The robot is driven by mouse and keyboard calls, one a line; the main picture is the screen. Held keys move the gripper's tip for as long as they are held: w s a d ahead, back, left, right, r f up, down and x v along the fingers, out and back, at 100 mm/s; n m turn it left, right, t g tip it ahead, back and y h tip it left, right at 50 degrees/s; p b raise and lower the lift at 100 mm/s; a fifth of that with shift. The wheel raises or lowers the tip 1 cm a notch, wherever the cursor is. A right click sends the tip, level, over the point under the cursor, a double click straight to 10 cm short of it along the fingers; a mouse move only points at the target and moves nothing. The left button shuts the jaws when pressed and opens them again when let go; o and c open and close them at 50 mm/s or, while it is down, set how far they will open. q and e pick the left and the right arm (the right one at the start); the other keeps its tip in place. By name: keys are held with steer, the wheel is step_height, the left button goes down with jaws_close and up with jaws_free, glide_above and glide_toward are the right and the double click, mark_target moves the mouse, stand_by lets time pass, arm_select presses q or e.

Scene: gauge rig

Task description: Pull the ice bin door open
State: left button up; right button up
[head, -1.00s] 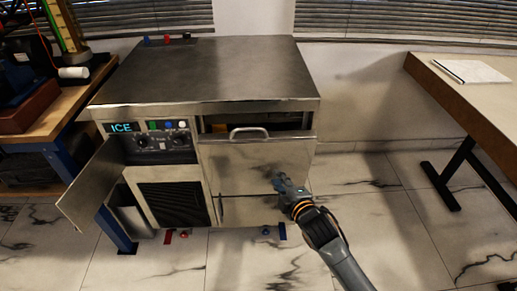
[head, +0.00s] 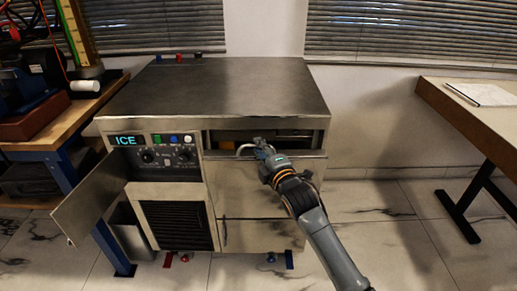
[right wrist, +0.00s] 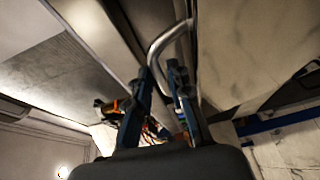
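The steel ice machine (head: 215,88) stands in the middle of the head view. Its ice bin door (head: 238,190) is the front panel at the right, tilted a little outward, with a dark gap above its top edge. The door's curved metal handle (head: 243,149) is at the top edge. My right gripper (head: 262,148) is at the handle's right part and hides some of it. In the right wrist view, the handle (right wrist: 157,45) rises beyond my gripper's fingers (right wrist: 160,70), which stand apart. Whether they touch the bar is unclear. My left gripper is out of view.
A side panel door (head: 92,200) hangs open at the machine's lower left. A wooden workbench (head: 75,125) stands at the left. A table (head: 480,125) with a notebook (head: 482,94) stands at the right. The tiled floor between machine and table is clear.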

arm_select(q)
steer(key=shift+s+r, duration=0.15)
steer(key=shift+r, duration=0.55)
arm_select(e)
steer(key=shift+x, duration=0.85)
steer(key=shift+c, duration=0.2)
jaws_close()
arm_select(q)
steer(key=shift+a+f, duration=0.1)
